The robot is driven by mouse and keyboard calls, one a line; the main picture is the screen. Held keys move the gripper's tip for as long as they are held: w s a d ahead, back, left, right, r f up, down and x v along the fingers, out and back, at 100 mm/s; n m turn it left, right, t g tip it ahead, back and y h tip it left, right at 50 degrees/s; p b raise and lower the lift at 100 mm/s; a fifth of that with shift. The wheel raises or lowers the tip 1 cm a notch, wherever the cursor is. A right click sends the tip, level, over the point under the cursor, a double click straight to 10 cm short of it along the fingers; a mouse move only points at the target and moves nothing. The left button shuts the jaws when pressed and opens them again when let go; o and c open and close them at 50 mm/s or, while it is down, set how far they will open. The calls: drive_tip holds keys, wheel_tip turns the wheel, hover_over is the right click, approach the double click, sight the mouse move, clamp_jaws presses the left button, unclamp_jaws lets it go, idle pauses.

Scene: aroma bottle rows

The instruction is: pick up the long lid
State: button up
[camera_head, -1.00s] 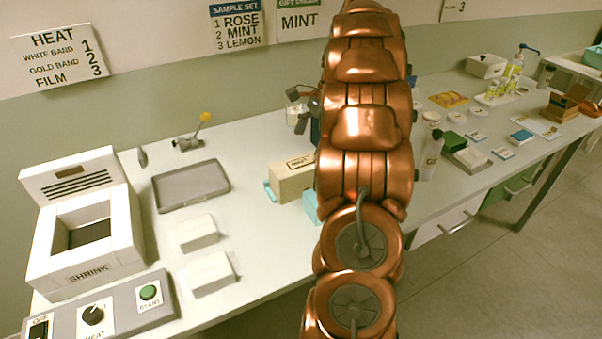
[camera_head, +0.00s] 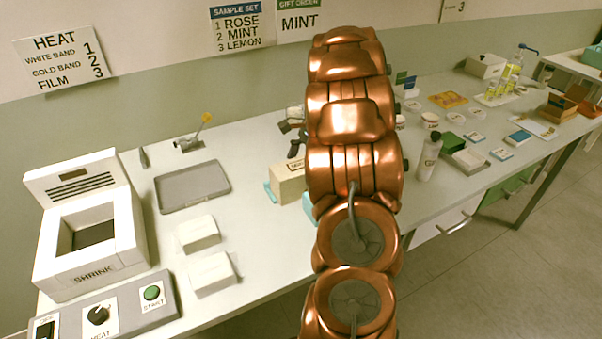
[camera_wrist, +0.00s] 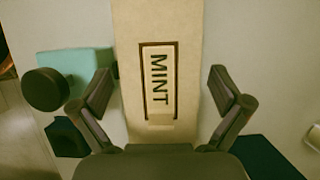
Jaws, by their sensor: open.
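A long cream piece (camera_wrist: 160,30) with a brown-framed MINT label runs from the top of the wrist view down between my fingers. I cannot tell whether it is a separate lid or the top of a box. In the head view a cream box (camera_head: 287,186) stands left of my arm, partly hidden by it. My gripper (camera_wrist: 160,85) is open, with one finger on each side of the cream piece and a visible gap to each. Nothing is held. In the head view my arm hides most of the gripper.
A teal block (camera_wrist: 85,62) and a dark round knob lie left of the cream piece. A grey tray (camera_head: 192,186), two white boxes (camera_head: 198,233) and the shrink machine (camera_head: 95,255) stand to the left. A bottle (camera_head: 429,158) stands right of my arm.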

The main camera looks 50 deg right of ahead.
drive_tip(key=shift+f, duration=0.2)
idle(0.6)
drive_tip(key=c, duration=1.2)
